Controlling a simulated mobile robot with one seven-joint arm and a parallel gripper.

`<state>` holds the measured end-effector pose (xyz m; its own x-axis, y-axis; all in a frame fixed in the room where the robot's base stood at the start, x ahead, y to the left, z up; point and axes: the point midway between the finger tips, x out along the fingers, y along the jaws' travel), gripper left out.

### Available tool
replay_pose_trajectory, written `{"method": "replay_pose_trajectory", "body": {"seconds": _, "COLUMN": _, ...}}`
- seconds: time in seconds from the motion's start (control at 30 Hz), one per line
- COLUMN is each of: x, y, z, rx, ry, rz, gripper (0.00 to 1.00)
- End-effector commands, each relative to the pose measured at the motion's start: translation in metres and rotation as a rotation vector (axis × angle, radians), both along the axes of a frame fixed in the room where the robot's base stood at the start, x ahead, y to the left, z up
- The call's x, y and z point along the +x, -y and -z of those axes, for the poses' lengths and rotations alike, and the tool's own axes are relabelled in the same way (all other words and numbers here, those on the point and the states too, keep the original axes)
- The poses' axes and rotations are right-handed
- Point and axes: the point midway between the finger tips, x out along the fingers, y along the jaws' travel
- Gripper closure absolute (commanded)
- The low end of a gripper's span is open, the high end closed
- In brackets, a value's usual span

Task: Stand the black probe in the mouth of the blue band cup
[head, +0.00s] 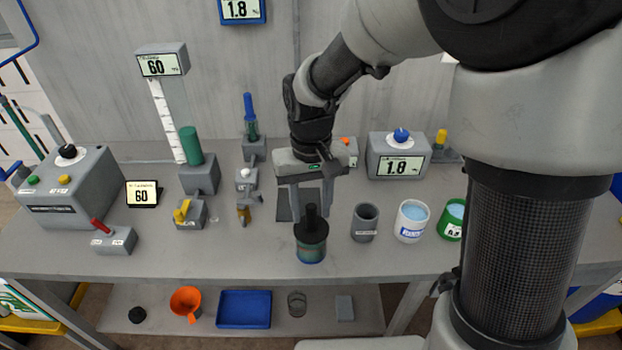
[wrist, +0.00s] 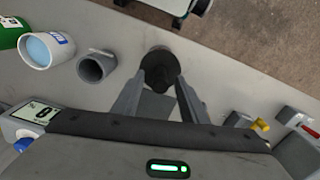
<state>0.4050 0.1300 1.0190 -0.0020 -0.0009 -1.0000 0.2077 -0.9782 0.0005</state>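The black probe (head: 312,225) has a narrow stem above a wide round dark part. It stands upright over a teal-green base near the table's front edge; I cannot tell whether that base is a separate vessel. In the wrist view the dark probe (wrist: 162,62) shows just beyond my fingers. My gripper (head: 311,217) points down over it, its fingers apart on either side of the stem, with gaps visible; it also shows in the wrist view (wrist: 170,88). The blue band cup (head: 411,232) is white with a blue label and light-blue contents; it also shows in the wrist view (wrist: 62,46).
A grey cup (head: 365,224) stands between the probe and the blue band cup. A green cup (head: 447,229) stands to the right, partly behind my arm. A display box (head: 398,158) stands behind the cups. Grey blocks with yellow parts (head: 184,213) stand left.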

Motion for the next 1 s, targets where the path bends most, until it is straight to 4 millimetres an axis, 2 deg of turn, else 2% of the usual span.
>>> {"method": "replay_pose_trajectory", "body": {"seconds": 0.6, "x": 0.001, "y": 0.0, "z": -0.138, "rx": 0.002, "ry": 0.006, "rz": 0.001, "gripper": 0.61}}
{"method": "replay_pose_trajectory", "body": {"seconds": 0.8, "x": 0.001, "y": 0.0, "z": -0.162, "rx": 0.002, "ry": 0.004, "rz": 0.001, "gripper": 0.61}}
{"method": "replay_pose_trajectory", "body": {"seconds": 1.0, "x": 0.0, "y": 0.0, "z": -0.167, "rx": 0.001, "ry": 0.002, "rz": 0.0, "gripper": 0.61}}
